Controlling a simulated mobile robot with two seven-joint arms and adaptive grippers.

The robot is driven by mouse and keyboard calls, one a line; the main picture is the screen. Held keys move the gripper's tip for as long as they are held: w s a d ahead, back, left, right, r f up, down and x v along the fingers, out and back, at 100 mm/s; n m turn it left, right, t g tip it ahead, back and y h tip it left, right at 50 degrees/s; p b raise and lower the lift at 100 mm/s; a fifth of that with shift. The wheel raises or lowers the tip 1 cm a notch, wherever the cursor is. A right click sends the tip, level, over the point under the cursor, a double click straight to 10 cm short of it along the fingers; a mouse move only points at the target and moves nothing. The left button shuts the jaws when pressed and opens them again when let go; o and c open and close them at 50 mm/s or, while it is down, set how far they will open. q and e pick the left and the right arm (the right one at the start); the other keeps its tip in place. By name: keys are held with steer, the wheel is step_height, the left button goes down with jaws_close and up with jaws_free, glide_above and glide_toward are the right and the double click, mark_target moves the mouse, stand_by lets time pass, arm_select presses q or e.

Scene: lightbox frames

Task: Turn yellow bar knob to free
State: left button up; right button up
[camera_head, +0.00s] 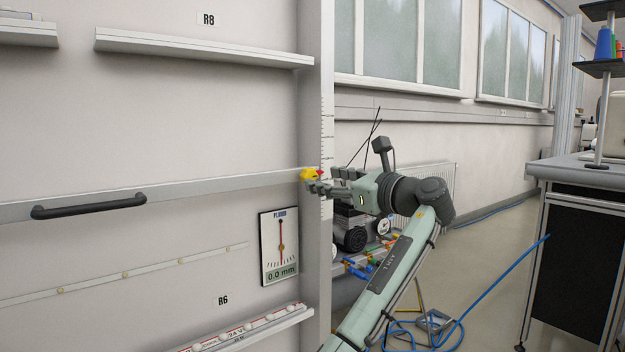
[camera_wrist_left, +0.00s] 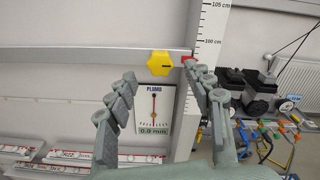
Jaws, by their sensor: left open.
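The yellow bar knob (camera_head: 306,174) is on the right end of a horizontal metal bar (camera_head: 215,186), beside an upright rail with a scale. In the left wrist view the yellow knob (camera_wrist_left: 160,63) has a lobed outline and a dark mark on its right part. A small red piece (camera_wrist_left: 188,59) is just right of it. My left gripper (camera_head: 321,180) is open at the knob. My right gripper is not in view.
A black handle (camera_head: 89,205) is on the bar at left. A plumb gauge (camera_head: 279,246) reading 0.0 mm hangs below the bar. Pumps and colored valves (camera_head: 368,262) stand behind my left arm. A workbench (camera_head: 580,170) is at right; blue hoses lie on the floor.

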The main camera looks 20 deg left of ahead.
mark_target(312, 176)
arm_select(q)
steer(key=shift+x, duration=2.35)
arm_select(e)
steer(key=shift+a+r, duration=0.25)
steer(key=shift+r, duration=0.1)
arm_select(q)
steer(key=shift+c, duration=0.4)
steer(key=c, duration=1.1)
